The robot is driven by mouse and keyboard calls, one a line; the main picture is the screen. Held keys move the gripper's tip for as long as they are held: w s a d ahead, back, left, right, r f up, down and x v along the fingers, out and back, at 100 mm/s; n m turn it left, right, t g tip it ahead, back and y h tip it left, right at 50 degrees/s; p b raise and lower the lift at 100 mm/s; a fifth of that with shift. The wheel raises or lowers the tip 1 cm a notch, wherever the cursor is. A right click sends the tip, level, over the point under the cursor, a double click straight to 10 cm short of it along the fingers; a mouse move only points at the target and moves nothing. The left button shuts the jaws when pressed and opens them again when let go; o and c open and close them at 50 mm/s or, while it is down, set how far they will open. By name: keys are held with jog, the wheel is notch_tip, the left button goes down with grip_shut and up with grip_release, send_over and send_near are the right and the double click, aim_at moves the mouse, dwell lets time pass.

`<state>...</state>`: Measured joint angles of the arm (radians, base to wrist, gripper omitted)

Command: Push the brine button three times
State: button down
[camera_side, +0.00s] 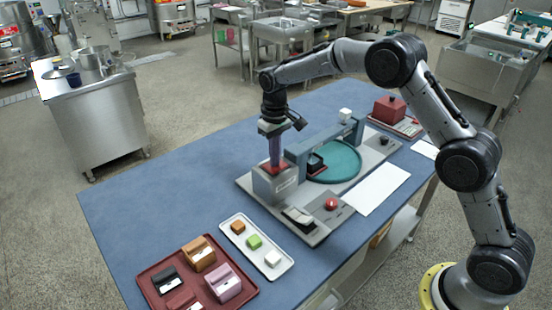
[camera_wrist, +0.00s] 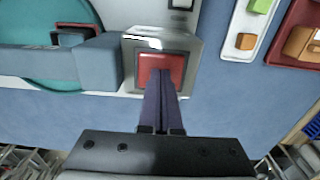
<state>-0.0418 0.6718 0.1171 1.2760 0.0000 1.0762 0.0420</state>
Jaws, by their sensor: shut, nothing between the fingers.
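I cannot read which button is labelled brine. My gripper (camera_side: 275,162) points down with its purple fingers together and empty. In the wrist view the fingertips (camera_wrist: 158,72) overlap the red top; I cannot tell whether they touch or press it. A round red button (camera_side: 331,204) on a dark panel is apart from my gripper.
A white tray (camera_side: 232,222) with small blocks and a dark red tray (camera_side: 151,297) with larger holders lie in front. A white sheet (camera_side: 377,189) lies right. The blue table's left part is clear.

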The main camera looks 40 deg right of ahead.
notch_tip(320, 180, up, 8)
jog(key=shift+f, duration=0.25)
dwell(0.9)
jog(key=shift+r, duration=1.1)
dwell(4.9)
